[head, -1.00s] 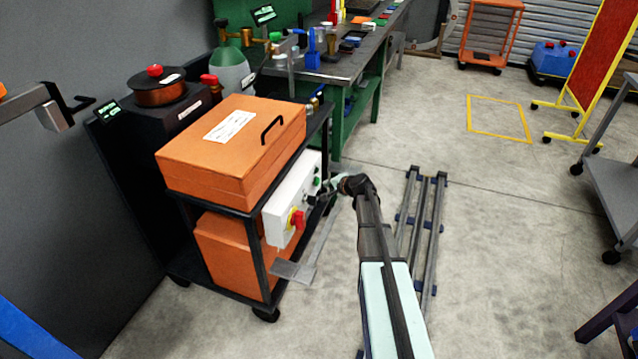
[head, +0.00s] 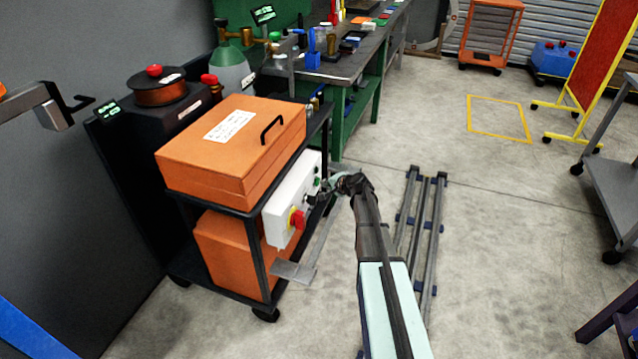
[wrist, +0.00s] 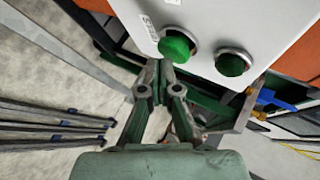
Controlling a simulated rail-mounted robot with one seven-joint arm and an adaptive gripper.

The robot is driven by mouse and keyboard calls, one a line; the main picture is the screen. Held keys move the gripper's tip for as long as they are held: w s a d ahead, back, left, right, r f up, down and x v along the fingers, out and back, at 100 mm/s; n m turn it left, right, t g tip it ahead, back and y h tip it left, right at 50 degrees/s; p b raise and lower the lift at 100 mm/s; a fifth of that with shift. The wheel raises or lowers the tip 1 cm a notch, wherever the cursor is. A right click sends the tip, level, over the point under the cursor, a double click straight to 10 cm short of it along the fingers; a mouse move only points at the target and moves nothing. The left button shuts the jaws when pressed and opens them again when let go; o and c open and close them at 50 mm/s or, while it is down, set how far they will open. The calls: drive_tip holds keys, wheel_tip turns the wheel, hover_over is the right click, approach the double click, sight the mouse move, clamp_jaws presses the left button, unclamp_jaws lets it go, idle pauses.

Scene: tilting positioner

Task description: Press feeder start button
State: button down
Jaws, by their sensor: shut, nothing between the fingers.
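The white control box (head: 285,212) is fixed to the side of the black cart. It carries a red switch on a yellow plate (head: 297,220) and green buttons near its far end. In the wrist view two green buttons show on the white panel: one near the middle (wrist: 176,46) and one to the right (wrist: 232,64). A printed label sits beside the middle button. My gripper (wrist: 158,66) is shut and empty, its tips just below the middle button; I cannot tell whether they touch it. In the head view my gripper (head: 318,198) is at the box's face.
An orange case (head: 225,165) lies on top of the cart, with another orange box (head: 225,255) below. A grey plate (head: 293,272) sticks out low beside the cart. Metal rails (head: 425,225) lie on the floor to the right. A green bench (head: 360,110) stands behind.

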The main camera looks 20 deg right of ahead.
drive_tip(key=shift+w+a, duration=0.3)
drive_tip(key=shift+a, duration=0.05)
idle(0.6)
idle(0.3)
drive_tip(key=shift+s+d+b, duration=0.5)
drive_tip(key=shift+s+d, duration=0.1)
drive_tip(key=shift+d, duration=0.05)
drive_tip(key=s+d+b, duration=0.2)
drive_tip(key=s+d, duration=0.1)
drive_tip(key=shift+s+d, duration=0.15)
drive_tip(key=shift+d, duration=0.25)
idle(0.8)
